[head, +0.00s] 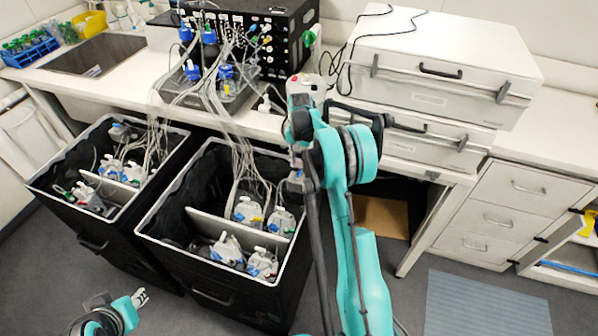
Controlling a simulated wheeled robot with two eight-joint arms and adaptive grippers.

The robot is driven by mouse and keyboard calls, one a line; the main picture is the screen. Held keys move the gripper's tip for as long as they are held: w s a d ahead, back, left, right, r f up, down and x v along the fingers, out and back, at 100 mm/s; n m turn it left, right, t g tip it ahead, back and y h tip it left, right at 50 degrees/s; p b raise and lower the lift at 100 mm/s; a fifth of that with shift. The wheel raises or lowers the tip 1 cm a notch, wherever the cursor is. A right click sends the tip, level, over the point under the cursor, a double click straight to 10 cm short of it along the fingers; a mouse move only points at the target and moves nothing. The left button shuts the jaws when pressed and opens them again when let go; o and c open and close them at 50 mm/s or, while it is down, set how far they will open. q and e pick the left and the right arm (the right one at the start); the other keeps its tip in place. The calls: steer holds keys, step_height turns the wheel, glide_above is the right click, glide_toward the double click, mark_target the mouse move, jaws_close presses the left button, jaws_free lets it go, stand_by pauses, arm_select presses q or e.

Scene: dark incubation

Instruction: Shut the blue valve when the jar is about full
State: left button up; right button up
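Bottles with blue caps (226,72) stand on a tray on the bench, tied into many thin tubes. Jars with blue and white fittings (227,250) sit in the black bins below. I cannot tell which part is the blue valve or which jar is meant, and fill levels are too small to read. My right gripper (303,88), on the teal arm rising through the middle, is at the bench's front edge, right of the tubing; its fingers are not clear. My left gripper (139,298) is low at the bottom left, in front of the left bin, apart from everything.
A black control box (270,35) with fittings stands at the back. Two open black bins (146,238) stand on the floor before the bench. White cases (440,55) are stacked at right, with drawers (525,190) beyond. A sink is at left.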

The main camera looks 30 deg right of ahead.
mark_target(300, 172)
step_height(300, 172, down, 5)
steer(key=shift+r+b, duration=0.1)
steer(key=shift+b, duration=0.55)
jaws_close()
